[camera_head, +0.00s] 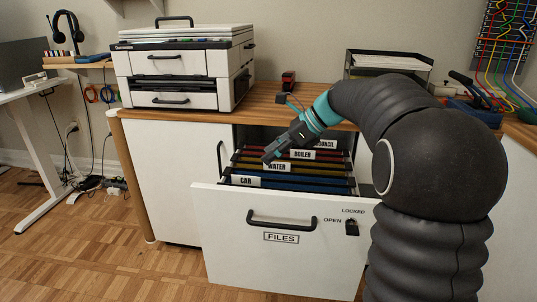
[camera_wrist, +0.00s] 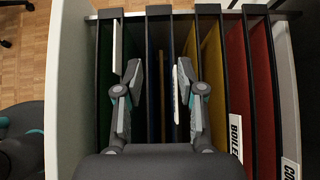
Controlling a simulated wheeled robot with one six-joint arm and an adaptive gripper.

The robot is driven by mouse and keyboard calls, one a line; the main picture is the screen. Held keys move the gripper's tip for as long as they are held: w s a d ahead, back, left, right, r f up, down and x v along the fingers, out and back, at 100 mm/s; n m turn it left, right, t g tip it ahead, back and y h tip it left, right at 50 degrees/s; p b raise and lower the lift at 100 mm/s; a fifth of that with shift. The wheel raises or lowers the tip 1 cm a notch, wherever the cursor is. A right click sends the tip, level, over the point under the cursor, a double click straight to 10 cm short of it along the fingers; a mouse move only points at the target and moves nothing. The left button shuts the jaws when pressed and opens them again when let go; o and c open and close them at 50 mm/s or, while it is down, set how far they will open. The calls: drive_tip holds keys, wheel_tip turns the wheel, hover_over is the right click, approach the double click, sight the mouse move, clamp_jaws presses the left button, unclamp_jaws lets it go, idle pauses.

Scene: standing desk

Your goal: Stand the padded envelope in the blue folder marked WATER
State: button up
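My gripper (camera_head: 268,157) points down over the open file drawer, close to the WATER label (camera_head: 278,168). In the wrist view my gripper (camera_wrist: 158,85) is open, its fingers apart on either side of the blue folder (camera_wrist: 153,60). A thin tan edge (camera_wrist: 161,85) stands upright between the fingers. It may be the padded envelope seen edge-on, but I cannot tell for sure. A narrow white edge (camera_wrist: 176,92) shows beside the right finger. The gripper hides the lower part of the blue folder in the wrist view.
The drawer (camera_head: 285,265) holds folders labelled CAR (camera_head: 247,181), BOILER (camera_head: 302,154) and COUNCIL. In the wrist view a green folder is left of the blue one, with yellow (camera_wrist: 212,65) and red (camera_wrist: 237,75) folders to the right. A printer (camera_head: 175,70) stands on the cabinet top.

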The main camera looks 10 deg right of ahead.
drive_tip(key=v, duration=1)
drive_tip(key=shift+d+r, duration=0.25)
drive_tip(key=s+a+f+n+t+h+p, duration=0.1)
drive_tip(key=s+f+n+h, duration=0.2)
drive_tip(key=s+n, duration=0.4)
drive_tip(key=s+a+f+n+h+p, duration=0.1)
drive_tip(key=s+f+n+h, duration=0.2)
drive_tip(key=s, duration=0.9)
drive_tip(key=s+a+f+n+t+h+p, duration=0.1)
drive_tip(key=s+f+n+h, duration=0.2)
drive_tip(key=s+f+n, duration=0.4)
drive_tip(key=s+n, duration=0.3)
drive_tip(key=n, duration=0.1)
drive_tip(key=shift+s+a+n+t, duration=0.25)
drive_tip(key=shift+a+n+t, duration=0.05)
drive_tip(key=shift+a, duration=0.05)
